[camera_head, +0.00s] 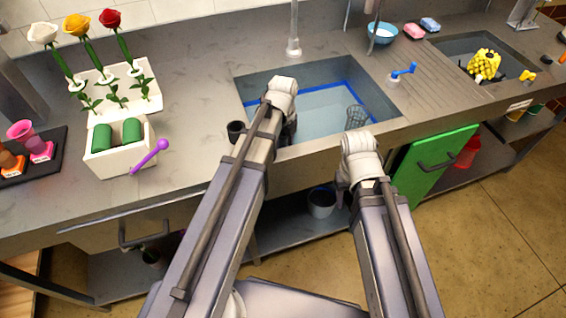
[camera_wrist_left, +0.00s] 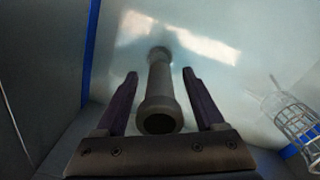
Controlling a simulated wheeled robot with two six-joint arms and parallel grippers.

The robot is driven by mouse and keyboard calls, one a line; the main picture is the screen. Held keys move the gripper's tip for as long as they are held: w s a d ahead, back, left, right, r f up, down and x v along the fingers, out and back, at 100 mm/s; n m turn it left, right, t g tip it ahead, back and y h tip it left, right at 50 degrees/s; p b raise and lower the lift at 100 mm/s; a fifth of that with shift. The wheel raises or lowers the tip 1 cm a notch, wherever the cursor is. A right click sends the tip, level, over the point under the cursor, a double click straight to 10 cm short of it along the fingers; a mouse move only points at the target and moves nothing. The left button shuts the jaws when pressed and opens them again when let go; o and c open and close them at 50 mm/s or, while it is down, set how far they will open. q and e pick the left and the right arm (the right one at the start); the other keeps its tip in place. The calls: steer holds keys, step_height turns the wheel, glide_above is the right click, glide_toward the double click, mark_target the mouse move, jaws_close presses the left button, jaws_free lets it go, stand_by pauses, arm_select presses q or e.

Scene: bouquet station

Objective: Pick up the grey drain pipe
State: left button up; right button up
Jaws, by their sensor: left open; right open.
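The grey drain pipe (camera_wrist_left: 160,85) shows in the left wrist view, with a wide round collar at its near end and its far end against the pale sink floor. My left gripper (camera_wrist_left: 160,74) is open, with one dark finger on each side of the pipe. Gaps show between the fingers and the pipe. In the head view my left arm reaches over the sink (camera_head: 252,88) and hides the pipe. My right gripper (camera_head: 343,188) is open and empty at the sink's front edge, mostly hidden by its arm.
A wire basket (camera_head: 356,116) stands in the sink's right part and also shows in the left wrist view (camera_wrist_left: 298,120). A faucet (camera_head: 293,35) rises behind. A white flower holder (camera_head: 120,150) and a purple tool (camera_head: 150,156) are on the left counter. A green door (camera_head: 432,165) stands open right.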

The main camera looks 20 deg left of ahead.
arm_select(q)
steer(key=shift+f, duration=0.45)
steer(key=shift+r, duration=0.1)
steer(key=shift+c, duration=0.3)
jaws_close()
stand_by(0.8)
